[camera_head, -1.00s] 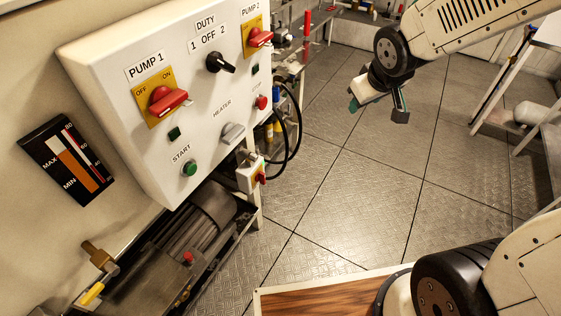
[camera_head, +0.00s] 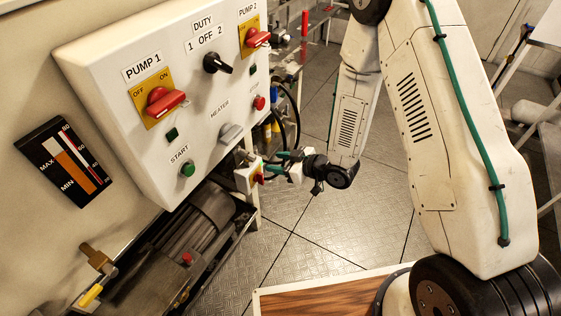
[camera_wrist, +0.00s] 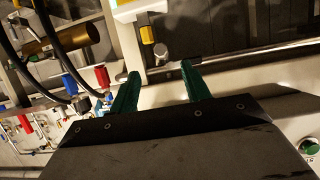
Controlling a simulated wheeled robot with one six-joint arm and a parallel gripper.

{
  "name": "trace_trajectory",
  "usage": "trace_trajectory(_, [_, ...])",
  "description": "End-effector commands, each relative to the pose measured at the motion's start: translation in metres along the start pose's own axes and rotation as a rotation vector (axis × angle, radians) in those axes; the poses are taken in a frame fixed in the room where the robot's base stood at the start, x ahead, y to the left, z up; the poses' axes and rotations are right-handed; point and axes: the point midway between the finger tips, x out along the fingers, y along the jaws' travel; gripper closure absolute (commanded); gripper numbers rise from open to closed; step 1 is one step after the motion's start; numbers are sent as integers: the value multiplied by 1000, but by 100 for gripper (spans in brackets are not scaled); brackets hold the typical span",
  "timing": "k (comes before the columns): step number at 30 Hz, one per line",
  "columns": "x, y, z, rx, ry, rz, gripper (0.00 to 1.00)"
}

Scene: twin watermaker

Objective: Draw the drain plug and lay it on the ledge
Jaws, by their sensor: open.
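I cannot pick out the drain plug or its ledge with certainty. In the wrist view, a small metal knob or stub (camera_wrist: 161,52) and a yellow-ended piece (camera_wrist: 147,34) stand in front of a dark recess, just beyond my fingertips. I cannot tell whether either is the plug. My gripper (camera_wrist: 160,70) is open with green fingers, and nothing is between them.
The white control panel (camera_head: 130,100) hangs on the left, above a motor or pump (camera_head: 205,222). A brass fitting (camera_head: 97,257) with a yellow handle is at lower left. Black hoses (camera_head: 297,118) loop close behind my gripper. The plated floor (camera_head: 300,240) is clear.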

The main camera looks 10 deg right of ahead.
Motion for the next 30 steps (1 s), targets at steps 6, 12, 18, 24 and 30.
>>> trace_trajectory(6, [27,-2,0,-1,3,-5,53])
trace_trajectory(12, [57,-1,0,-1,3,-3,53])
trace_trajectory(18, [74,-1,0,0,3,-2,53])
trace_trajectory(24, [76,-1,0,0,2,-1,53])
trace_trajectory(30, [76,-1,0,0,2,-1,78])
